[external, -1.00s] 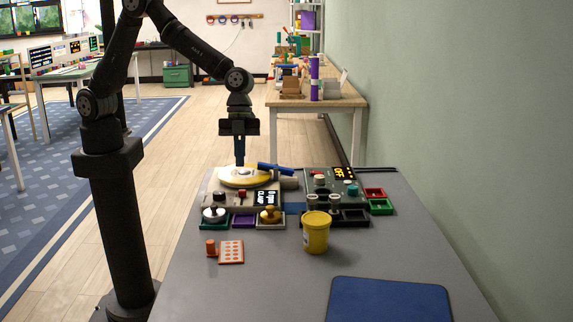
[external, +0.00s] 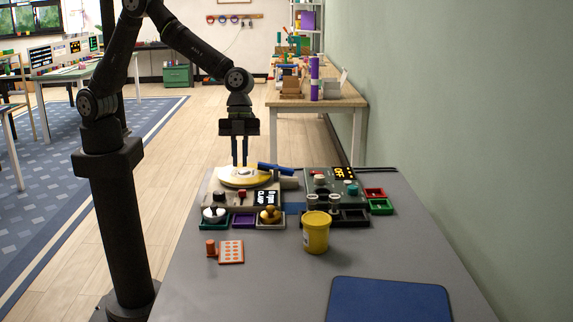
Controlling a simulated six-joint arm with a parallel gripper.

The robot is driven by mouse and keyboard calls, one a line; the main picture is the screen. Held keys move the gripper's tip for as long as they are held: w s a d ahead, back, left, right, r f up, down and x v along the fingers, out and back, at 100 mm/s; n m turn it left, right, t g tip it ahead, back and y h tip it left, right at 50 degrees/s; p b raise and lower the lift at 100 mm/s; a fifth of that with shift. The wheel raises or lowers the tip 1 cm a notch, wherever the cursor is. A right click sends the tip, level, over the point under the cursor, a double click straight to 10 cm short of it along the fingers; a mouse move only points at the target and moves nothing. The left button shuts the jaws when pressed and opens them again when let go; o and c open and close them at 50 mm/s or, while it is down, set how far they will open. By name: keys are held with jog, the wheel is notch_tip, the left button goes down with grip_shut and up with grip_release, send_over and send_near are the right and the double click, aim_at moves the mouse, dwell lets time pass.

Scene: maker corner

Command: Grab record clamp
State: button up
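A turntable with a yellow record (external: 232,180) stands at the far left of the grey table. A blue tonearm (external: 276,169) lies over its right side. My gripper (external: 240,164) points straight down over the middle of the record, with its two thin fingers a little apart. I see nothing held between them. A pale piece at the record's centre is too small to make out. A silver knob-shaped piece (external: 213,213) sits in a teal tray, and a gold knob-shaped piece (external: 269,214) sits in another tray. I cannot tell for sure which piece is the record clamp.
A mixer-like panel (external: 346,188) with knobs and a lit display stands right of the turntable. A yellow jar (external: 316,235) stands in front. A blue mat (external: 388,300) lies near the front edge.

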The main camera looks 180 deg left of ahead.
jog(key=o, duration=1.3)
notch_tip(320, 180, up, 3)
jog(key=w+a+n+y, duration=0.2)
jog(key=a+n, duration=0.1)
jog(key=n, duration=0.4)
jog(key=n+y, duration=0.1)
jog(key=n, duration=0.1)
send_near(270, 207)
jog(key=shift+g, duration=0.3)
jog(key=x, duration=0.4)
jog(key=shift+a+f, duration=0.15)
jog(key=shift+f, duration=0.2)
jog(key=shift+w+x, duration=0.15)
jog(key=shift+x, duration=1.25)
jog(key=shift+w+x, duration=0.1)
jog(key=shift+x, duration=1.25)
